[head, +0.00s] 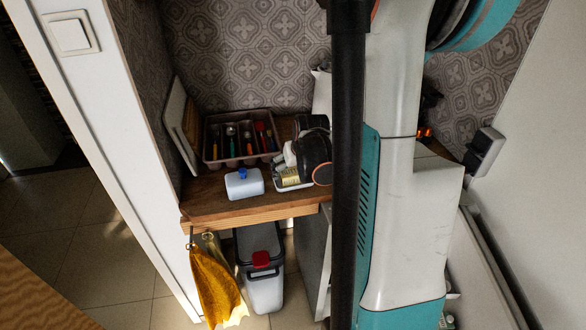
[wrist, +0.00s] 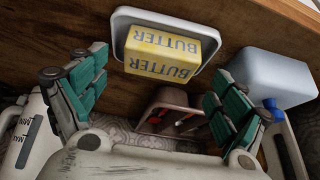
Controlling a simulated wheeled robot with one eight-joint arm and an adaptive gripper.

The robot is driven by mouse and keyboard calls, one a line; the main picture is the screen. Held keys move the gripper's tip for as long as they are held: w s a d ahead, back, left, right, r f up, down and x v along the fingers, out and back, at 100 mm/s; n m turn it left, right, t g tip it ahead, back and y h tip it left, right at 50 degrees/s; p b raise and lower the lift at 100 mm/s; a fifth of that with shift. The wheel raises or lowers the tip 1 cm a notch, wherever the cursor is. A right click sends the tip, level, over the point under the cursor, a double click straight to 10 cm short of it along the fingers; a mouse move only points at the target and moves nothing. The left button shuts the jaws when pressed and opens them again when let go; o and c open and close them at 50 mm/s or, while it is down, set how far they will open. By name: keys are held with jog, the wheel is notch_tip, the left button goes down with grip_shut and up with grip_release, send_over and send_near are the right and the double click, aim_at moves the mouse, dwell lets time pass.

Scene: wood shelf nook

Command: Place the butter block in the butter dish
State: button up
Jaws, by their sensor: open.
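The butter block (wrist: 165,58) is yellow with grey BUTTER lettering. In the wrist view it lies within the rim of the shallow white butter dish (wrist: 121,27). In the head view the butter (head: 287,172) and dish (head: 296,187) are partly hidden by my gripper. A white box-shaped cover with a blue knob (head: 244,184) stands left of the dish; it also shows in the wrist view (wrist: 265,78). My gripper (wrist: 157,84) is open, its teal-padded fingers apart on either side of the butter's near end. No contact with the butter is visible.
A cutlery tray (head: 220,157) with several utensils stands behind the cover. Boards lean at the shelf's left wall (head: 178,122). A white jug-like thing with MIN and MAX marks (wrist: 35,135) is near my gripper. The wooden shelf (head: 208,204) has bare room at front left.

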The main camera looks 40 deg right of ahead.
jog(key=p+v, duration=0.2)
jog(key=v, duration=0.6)
jog(key=shift+r+p, duration=0.3)
